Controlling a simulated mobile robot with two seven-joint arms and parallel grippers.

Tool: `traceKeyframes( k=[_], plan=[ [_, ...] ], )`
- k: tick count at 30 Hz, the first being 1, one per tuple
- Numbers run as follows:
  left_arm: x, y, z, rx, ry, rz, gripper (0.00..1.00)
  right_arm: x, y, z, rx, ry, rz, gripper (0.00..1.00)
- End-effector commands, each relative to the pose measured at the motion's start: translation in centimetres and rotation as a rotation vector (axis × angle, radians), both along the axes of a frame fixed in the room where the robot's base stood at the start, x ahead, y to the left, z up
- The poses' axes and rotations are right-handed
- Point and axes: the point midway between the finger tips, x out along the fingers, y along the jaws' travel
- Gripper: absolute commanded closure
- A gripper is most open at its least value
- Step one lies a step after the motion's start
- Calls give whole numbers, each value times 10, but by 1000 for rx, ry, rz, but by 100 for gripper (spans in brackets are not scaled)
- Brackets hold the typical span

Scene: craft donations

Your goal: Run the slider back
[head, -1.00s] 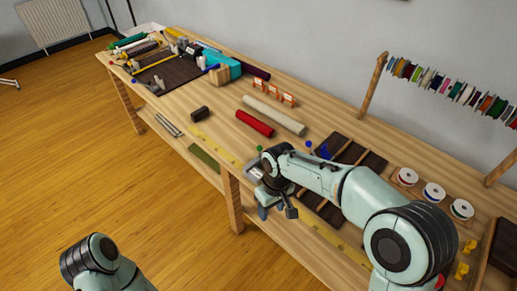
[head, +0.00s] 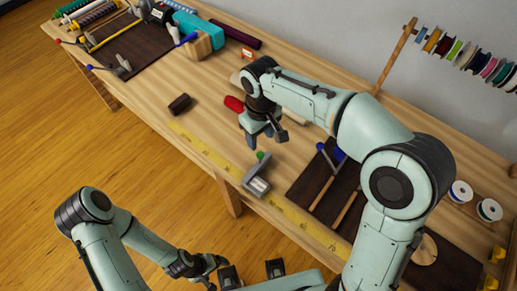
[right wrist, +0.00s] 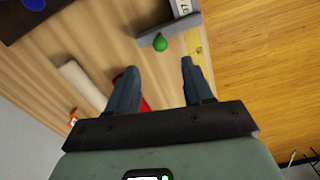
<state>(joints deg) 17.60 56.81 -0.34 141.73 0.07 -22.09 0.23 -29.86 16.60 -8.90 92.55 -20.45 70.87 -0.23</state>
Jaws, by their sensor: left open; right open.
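The slider (head: 257,182) is a grey piece with a pale label and a green knob (head: 261,155), sitting at the table's front edge by the yellow measuring strip (head: 205,150). In the right wrist view the slider (right wrist: 168,33) and its green knob (right wrist: 160,42) lie beyond the fingertips. My right gripper (head: 266,135) is open and empty above the table, just behind the knob in the head view and apart from it. My left gripper (head: 251,272) is open and empty low in front of the table.
A red roll (head: 233,104) is partly behind my right gripper. A dark brown block (head: 180,103) lies left of it. A spool rack (head: 470,55) stands at the back right.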

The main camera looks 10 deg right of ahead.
Motion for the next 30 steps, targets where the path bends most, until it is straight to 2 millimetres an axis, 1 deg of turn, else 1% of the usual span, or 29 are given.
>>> traceKeyframes(
  k=[1, 9, 15, 21, 30],
  plan=[
    [-2, 0, -3, 0, 2, 0, 13, -1, 0, -11, -3, 5, 0, 49],
    [-6, 0, -12, 0, 7, 0, 13, -2, -1, -69, -4, 7, -1, 49],
    [-7, 0, -15, 1, 8, 0, 13, -1, -1, -102, -3, 5, -1, 49],
    [-7, 0, -16, 1, 8, 0, 13, 0, 0, -118, -1, 2, 0, 49],
    [-7, 0, -16, 1, 8, 0, 13, 0, 0, -119, 0, 1, -1, 49]
  ],
)
